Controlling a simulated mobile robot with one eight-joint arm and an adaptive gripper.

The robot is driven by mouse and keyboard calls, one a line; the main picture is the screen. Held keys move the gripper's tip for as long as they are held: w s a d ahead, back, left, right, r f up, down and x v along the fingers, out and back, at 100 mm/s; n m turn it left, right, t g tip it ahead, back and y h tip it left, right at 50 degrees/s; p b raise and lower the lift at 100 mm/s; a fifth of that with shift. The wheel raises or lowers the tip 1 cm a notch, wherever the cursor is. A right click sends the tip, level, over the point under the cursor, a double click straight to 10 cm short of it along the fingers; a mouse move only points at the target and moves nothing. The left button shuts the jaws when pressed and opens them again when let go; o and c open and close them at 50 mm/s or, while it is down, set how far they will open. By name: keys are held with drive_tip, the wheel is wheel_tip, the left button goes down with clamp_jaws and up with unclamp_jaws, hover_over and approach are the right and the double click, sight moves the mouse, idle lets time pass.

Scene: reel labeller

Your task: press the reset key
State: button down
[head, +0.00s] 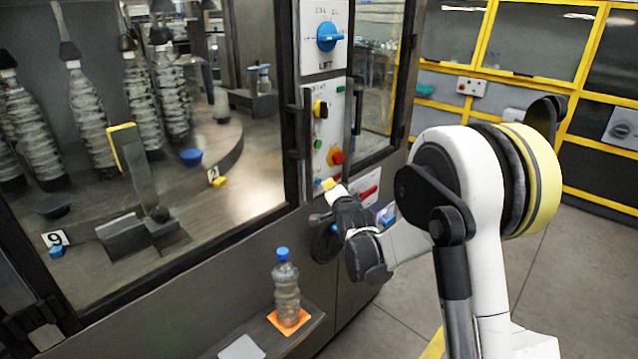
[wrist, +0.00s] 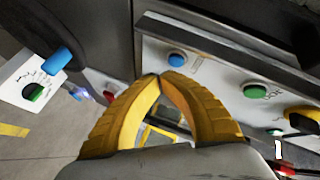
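A blue round button (wrist: 176,60) sits on the grey key panel (wrist: 215,72) in the wrist view, just beyond and right of my fingertips. The small label beside it is too blurred to read, so I cannot confirm it is the reset key. My gripper (wrist: 158,80) has its yellow fingers drawn together at the tips, with nothing between them. The tips look close to the panel; I cannot tell whether they touch it. In the head view my gripper (head: 328,185) is at the lower end of the machine's control panel (head: 309,75), hiding part of it.
A green button (wrist: 255,91) and a yellow-and-black switch (wrist: 303,117) lie further right in the wrist view. The head view shows a red-and-yellow knob (head: 337,157) above my gripper, a red handle (head: 368,191) beside it, and a bottle (head: 286,285) on a low shelf. Open floor lies right.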

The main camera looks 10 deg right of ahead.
drive_tip(key=s+d, duration=0.1)
drive_tip(key=s, duration=0.1)
drive_tip(key=s+d, duration=0.1)
drive_tip(key=shift+s+d, duration=0.35)
drive_tip(key=shift+s+r, duration=0.1)
idle(0.4)
drive_tip(key=s+a+r+n+g, duration=0.1)
drive_tip(key=s+r+n+g, duration=0.15)
drive_tip(key=s, duration=0.55)
drive_tip(key=s+a+r+n+g, duration=0.15)
drive_tip(key=s+r+n, duration=0.25)
drive_tip(key=s, duration=0.5)
drive_tip(key=s+f+n+g, duration=0.2)
drive_tip(key=s, duration=0.9)
drive_tip(key=s+f+n+g, duration=0.2)
drive_tip(key=s+f+n, duration=0.1)
drive_tip(key=s, duration=0.9)
drive_tip(key=shift+s+d+f+n, duration=0.15)
drive_tip(key=shift+s+d+n, duration=0.1)
drive_tip(key=shift+s+n, duration=0.1)
